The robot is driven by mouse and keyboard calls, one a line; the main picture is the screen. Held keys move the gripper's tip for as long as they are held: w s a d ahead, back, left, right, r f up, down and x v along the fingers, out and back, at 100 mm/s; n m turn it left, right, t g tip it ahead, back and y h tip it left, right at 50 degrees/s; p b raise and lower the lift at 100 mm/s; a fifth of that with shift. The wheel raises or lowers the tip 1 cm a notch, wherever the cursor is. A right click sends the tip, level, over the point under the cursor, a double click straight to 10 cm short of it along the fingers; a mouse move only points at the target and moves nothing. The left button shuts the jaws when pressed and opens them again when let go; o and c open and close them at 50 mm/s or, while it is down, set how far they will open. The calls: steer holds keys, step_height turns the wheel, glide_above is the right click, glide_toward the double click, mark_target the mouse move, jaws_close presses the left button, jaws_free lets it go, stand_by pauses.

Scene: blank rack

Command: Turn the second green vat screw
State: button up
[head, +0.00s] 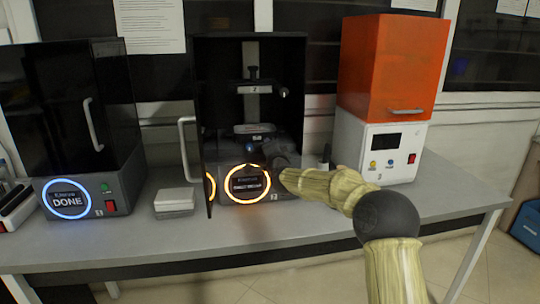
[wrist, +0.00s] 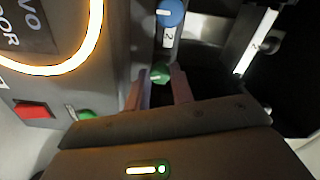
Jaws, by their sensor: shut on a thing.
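The middle printer (head: 250,60) stands with its dark door open to the left. In the wrist view, a small green screw (wrist: 160,73) sits between the two fingertips of my gripper (wrist: 160,84), which is shut on it. In the head view my gripper (head: 280,160) reaches in from the right at the printer's lower front, and my arm hides the screw there. The vat (head: 255,129) shows low inside the printer. A blue knob (wrist: 170,13) with a label reading 2 lies just beyond the screw.
The glowing orange ring display (head: 247,184) is on the printer's front, close to my gripper. A red switch (wrist: 34,113) and a green button (wrist: 86,114) sit beside it.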

steer(key=m+b, duration=0.2)
steer(key=m, duration=0.2)
steer(key=shift+f, duration=0.15)
stand_by(0.4)
steer(key=o, duration=0.9)
steer(key=shift+o, duration=0.2)
steer(key=b+v, duration=0.1)
steer(key=v, duration=1.6)
steer(key=shift+s, duration=0.2)
